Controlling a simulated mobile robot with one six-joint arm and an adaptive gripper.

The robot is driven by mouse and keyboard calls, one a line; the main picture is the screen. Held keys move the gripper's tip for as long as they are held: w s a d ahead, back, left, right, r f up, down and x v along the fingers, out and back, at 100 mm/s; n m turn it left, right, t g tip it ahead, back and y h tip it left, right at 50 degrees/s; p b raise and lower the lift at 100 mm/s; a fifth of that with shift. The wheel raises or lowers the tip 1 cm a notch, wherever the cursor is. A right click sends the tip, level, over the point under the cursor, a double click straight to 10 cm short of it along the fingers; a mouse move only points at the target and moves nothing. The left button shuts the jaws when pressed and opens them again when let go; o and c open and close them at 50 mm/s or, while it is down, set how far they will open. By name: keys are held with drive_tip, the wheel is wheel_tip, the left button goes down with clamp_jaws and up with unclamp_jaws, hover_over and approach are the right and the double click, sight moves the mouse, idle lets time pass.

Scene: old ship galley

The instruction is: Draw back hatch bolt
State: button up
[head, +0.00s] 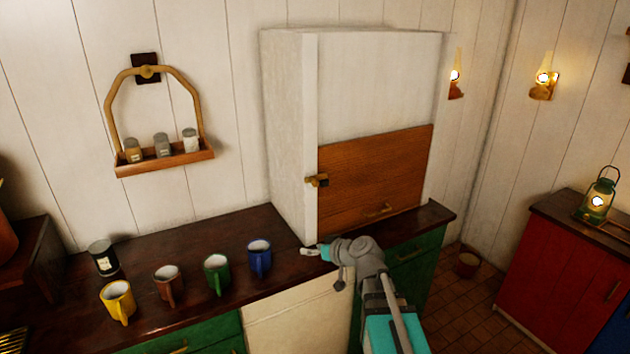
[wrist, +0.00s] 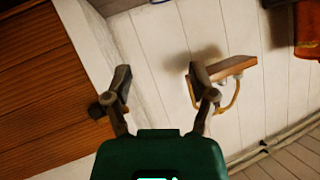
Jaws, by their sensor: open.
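The hatch (head: 375,178) is a brown wooden panel in the front of a white cabinet, with a brass handle (head: 379,210) near its lower edge. It looks closed. The bolt (head: 318,180), brass with a dark part, sits at the hatch's left edge. My gripper (head: 311,251) is low in front of the cabinet's lower left corner, below the bolt and apart from it. In the wrist view my gripper (wrist: 160,86) has its two fingers spread with nothing between them. A dark piece beside the left finger may be the bolt (wrist: 97,110); the finger partly covers that area.
Yellow (head: 117,301), brown (head: 168,282), green (head: 216,274) and blue (head: 260,258) mugs stand on the dark counter (head: 200,247) to the left. A hanging shelf (head: 165,160) holds small jars. A lantern (head: 597,197) stands on the right cabinet.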

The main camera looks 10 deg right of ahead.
drive_tip(key=w+d+r+m+t+h+p, duration=0.1)
drive_tip(key=w+d+r+m+t+h, duration=0.1)
drive_tip(key=w+d+r+t, duration=0.5)
wheel_tip(320, 180, up, 3)
drive_tip(key=shift+d+m+h+p, duration=0.3)
drive_tip(key=shift+d+m+p, duration=0.1)
drive_tip(key=shift+d, duration=0.3)
